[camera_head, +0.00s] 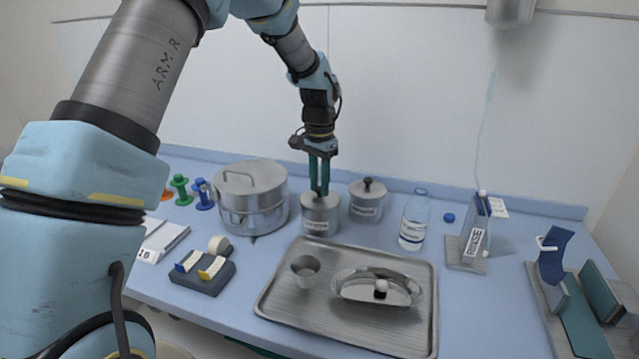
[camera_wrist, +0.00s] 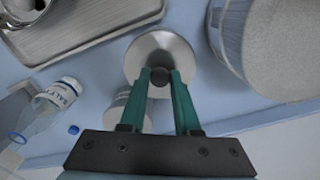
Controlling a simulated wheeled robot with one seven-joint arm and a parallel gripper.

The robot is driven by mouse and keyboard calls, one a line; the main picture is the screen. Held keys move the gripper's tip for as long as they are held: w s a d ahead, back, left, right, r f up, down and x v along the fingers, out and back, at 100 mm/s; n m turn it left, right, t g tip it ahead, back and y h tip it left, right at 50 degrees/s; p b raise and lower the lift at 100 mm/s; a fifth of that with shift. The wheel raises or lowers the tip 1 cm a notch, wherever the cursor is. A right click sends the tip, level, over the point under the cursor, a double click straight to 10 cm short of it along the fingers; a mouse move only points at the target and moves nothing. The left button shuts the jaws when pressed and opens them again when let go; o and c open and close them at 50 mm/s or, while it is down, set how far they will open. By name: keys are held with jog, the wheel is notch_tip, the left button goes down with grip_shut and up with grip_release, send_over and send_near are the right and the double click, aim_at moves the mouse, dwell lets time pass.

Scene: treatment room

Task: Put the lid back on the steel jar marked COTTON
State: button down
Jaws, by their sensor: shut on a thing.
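A steel jar (camera_head: 320,216) with a small label, too small to read surely, stands near the middle of the counter. My gripper (camera_head: 319,190) points down right over it. Its green fingers are shut on the dark knob of a round steel lid (camera_wrist: 150,48), as the wrist view shows. The lid lies level at the jar's mouth and hides the opening. I cannot tell whether it is fully seated or slightly above the rim. A second labelled steel jar (camera_head: 366,206) with its own black-knobbed lid stands just behind and to the right.
A large steel pot (camera_head: 252,200) stands close on the left.

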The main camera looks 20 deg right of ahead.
jog(key=c, duration=0.5)
grip_release()
jog(key=shift+c, duration=0.2)
jog(key=shift+o, duration=0.2)
jog(key=o, duration=0.4)
jog(key=shift+o, duration=0.2)
jog(key=shift+r, duration=0.1)
jog(key=shift+r+p, duration=1.8)
jog(key=shift+r, duration=1.6)
jog(key=shift+c, duration=0.3)
grip_shut()
